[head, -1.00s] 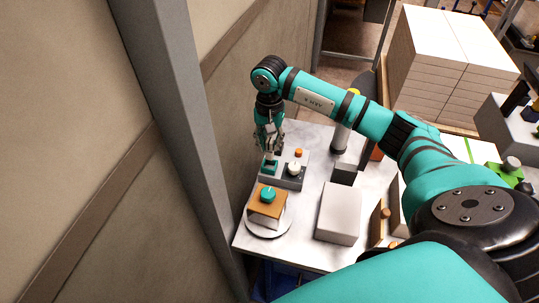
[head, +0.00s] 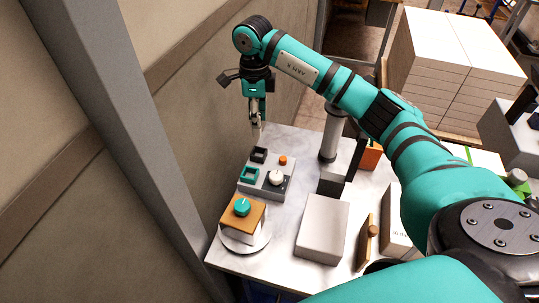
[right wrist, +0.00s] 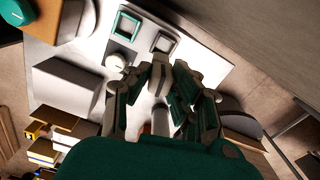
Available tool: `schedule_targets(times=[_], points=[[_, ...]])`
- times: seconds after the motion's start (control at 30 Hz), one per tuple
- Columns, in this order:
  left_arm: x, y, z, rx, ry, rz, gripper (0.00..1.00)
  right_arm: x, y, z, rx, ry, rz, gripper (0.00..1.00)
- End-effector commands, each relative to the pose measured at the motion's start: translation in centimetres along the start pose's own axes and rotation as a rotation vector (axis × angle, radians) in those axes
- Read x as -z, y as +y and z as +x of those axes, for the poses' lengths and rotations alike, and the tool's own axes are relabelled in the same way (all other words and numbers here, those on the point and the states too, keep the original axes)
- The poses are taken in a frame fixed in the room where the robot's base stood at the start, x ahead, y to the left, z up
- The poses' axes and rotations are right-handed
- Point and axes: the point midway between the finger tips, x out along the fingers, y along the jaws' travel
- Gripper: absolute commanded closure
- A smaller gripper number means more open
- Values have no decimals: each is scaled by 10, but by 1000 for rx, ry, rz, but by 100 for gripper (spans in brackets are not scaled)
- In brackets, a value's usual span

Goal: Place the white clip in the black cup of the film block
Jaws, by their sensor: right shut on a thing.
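The grey film block (head: 263,190) lies near the left rear of the white table. It has a black cup (head: 259,155) and a teal cup (head: 249,174), both open squares, and the black one is farther back. Both cups also show in the right wrist view, the black cup (right wrist: 162,43) right of the teal one (right wrist: 126,26). My right gripper (head: 256,124) points down above the black cup's far side. It is shut on the white clip (right wrist: 158,78), a small pale piece partly hidden by the fingers, held apart from the cup. My left gripper is out of view.
The block also carries a white knob (head: 276,177) and an orange button (head: 283,160). A wooden-topped stand with a teal knob (head: 242,207) is in front. A pale box (head: 322,230) and a grey post (head: 331,135) stand to the right. The wall is close on the left.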

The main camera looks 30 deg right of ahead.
Motion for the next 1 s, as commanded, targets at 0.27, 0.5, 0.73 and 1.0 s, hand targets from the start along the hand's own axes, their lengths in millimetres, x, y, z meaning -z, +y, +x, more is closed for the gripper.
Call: schedule_targets(times=[0.27, 0.5, 0.73, 1.0], points=[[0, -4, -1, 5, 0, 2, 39, -8, -1, 7, 0, 5, 192, 100], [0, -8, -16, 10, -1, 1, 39, -7, -1, 49, -1, 5, 197, 100], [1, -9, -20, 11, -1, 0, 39, -8, -1, 69, 1, 3, 196, 100], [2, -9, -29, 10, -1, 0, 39, -8, -1, 99, 1, 2, 195, 100]])
